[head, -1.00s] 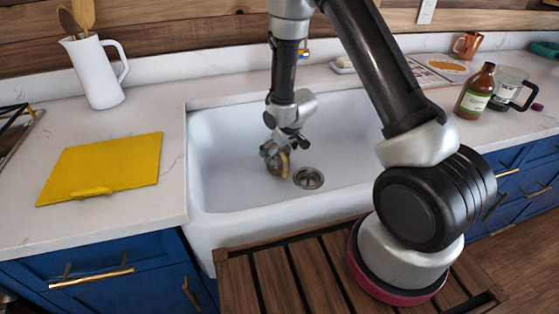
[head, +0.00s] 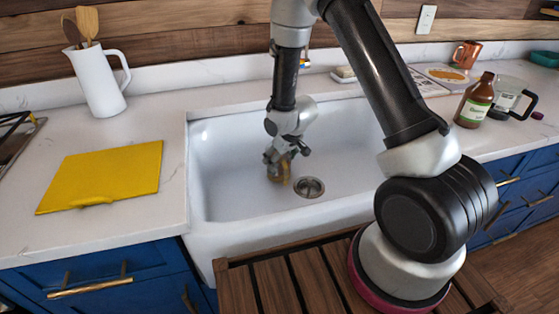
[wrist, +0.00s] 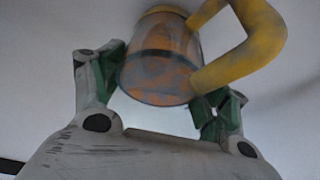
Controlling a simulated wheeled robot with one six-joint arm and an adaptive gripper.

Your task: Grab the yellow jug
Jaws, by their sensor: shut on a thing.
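The yellow jug (head: 279,176) is in the white sink, left of the drain. It is small and partly hidden by my gripper (head: 285,156) in the head view. In the wrist view the jug (wrist: 160,65) has a clear-looking body with orange patches and a thick yellow handle (wrist: 248,55) on the right. My gripper (wrist: 160,90) is shut on the jug, with a green-padded finger on each side of its body. I cannot tell whether the jug touches the sink floor.
The white sink (head: 225,170) has raised walls, and its drain (head: 310,187) lies right of the jug. A yellow board (head: 105,175) and a white pitcher (head: 103,85) with wooden utensils are on the left counter. A brown bottle (head: 475,102) and a glass carafe (head: 508,97) stand on the right counter.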

